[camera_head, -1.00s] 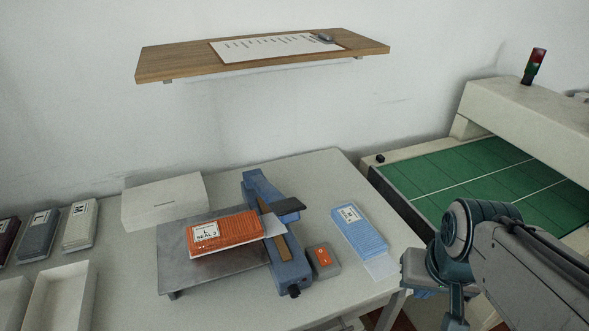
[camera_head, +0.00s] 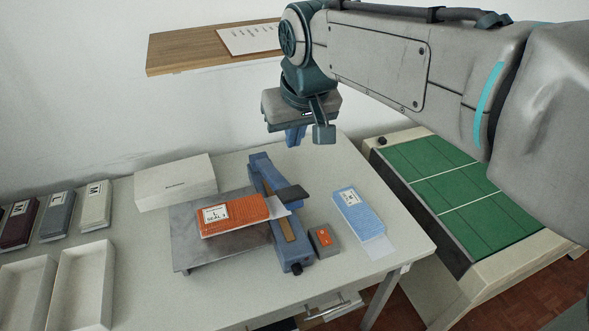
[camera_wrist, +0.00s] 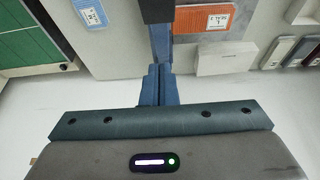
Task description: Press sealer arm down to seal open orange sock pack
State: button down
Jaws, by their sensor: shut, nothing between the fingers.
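The orange sock pack (camera_head: 240,212) lies on a grey metal plate (camera_head: 200,257), its pale open end reaching over the base of the blue sealer (camera_head: 292,254). The sealer arm (camera_head: 263,172) is blue with a dark handle (camera_head: 289,193), and it looks raised over the base. My gripper (camera_head: 296,137) is shut and empty, above the back of the sealer and apart from it. In the wrist view, my closed fingers (camera_wrist: 156,88) line up with the sealer; the orange pack (camera_wrist: 203,20) shows to their right.
A blue sock pack (camera_head: 357,213) and a grey box with an orange switch (camera_head: 322,238) are right of the sealer. A white box (camera_head: 176,182) stands behind the plate. A wooden shelf (camera_head: 185,50) hangs above. A green conveyor (camera_head: 465,190) is at right.

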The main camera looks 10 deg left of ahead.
jog(key=shift+f, duration=0.15)
jog(key=p, duration=0.1)
send_over(289, 189)
notch_tip(289, 189, down, 10)
jog(key=shift+r, duration=0.2)
jog(key=shift+s+d+f+p, duration=0.2)
jog(key=shift+s+f, duration=0.1)
jog(key=shift+f, duration=0.2)
jog(key=shift+s+d+f+p, duration=0.15)
jog(key=shift+s+f, duration=0.1)
jog(key=shift+f, duration=0.25)
jog(key=shift+s+d+f, duration=0.1)
jog(key=shift+s+f, duration=0.05)
jog(key=shift+f, duration=0.45)
